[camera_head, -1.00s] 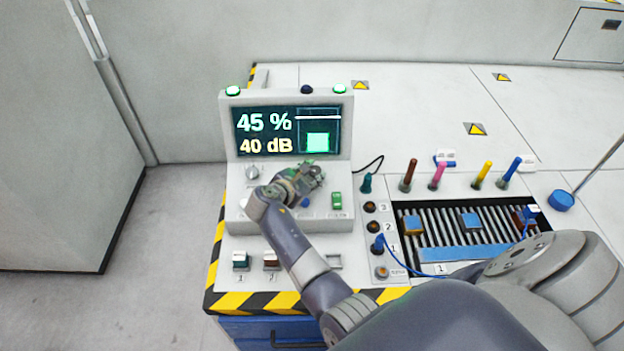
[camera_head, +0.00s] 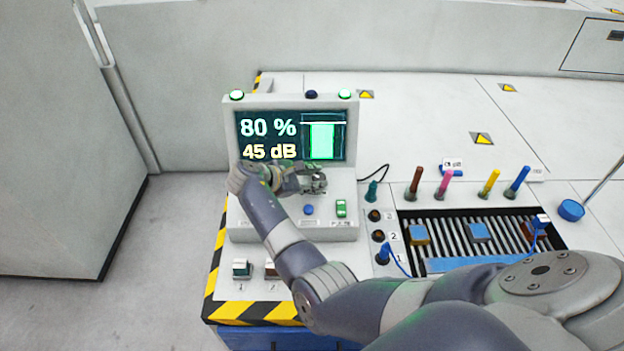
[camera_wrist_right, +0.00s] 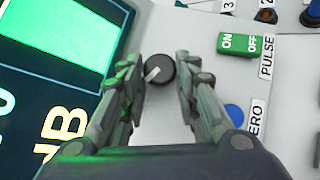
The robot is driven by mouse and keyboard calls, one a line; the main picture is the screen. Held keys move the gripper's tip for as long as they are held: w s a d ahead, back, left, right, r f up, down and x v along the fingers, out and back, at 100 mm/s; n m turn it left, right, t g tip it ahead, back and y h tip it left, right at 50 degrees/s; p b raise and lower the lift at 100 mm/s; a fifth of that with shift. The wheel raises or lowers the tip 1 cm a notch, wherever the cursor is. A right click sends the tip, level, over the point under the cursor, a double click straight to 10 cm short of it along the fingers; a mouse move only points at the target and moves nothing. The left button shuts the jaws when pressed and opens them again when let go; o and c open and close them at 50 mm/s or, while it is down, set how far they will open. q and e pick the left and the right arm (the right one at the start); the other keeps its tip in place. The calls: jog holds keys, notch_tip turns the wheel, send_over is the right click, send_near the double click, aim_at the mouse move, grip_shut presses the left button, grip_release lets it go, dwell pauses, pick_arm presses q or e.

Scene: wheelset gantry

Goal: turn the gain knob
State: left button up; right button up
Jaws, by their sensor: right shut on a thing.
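The gain knob (camera_wrist_right: 159,69) is a dark round knob with a pale pointer line, in the right wrist view. My right gripper (camera_wrist_right: 158,80) is shut on it, with one finger on each side. In the head view my right gripper (camera_head: 314,181) is at the console's front panel, below the screen, and the knob is hidden there. The screen (camera_head: 268,152) reads 80 % and 45 dB, and its green bar reaches close to the white line. My left gripper is not in view.
A green ON/OFF switch (camera_wrist_right: 240,44) marked PULSE and a blue button (camera_wrist_right: 234,115) sit close beside the right finger. Coloured probes (camera_head: 444,184) stand right of the console (camera_head: 250,228). A roller bed (camera_head: 450,238) with blocks lies at the right.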

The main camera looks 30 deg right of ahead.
jog(key=shift+f, duration=0.1)
jog(key=o, duration=1.1)
jog(key=shift+d, duration=0.1)
notch_tip(320, 180, up, 10)
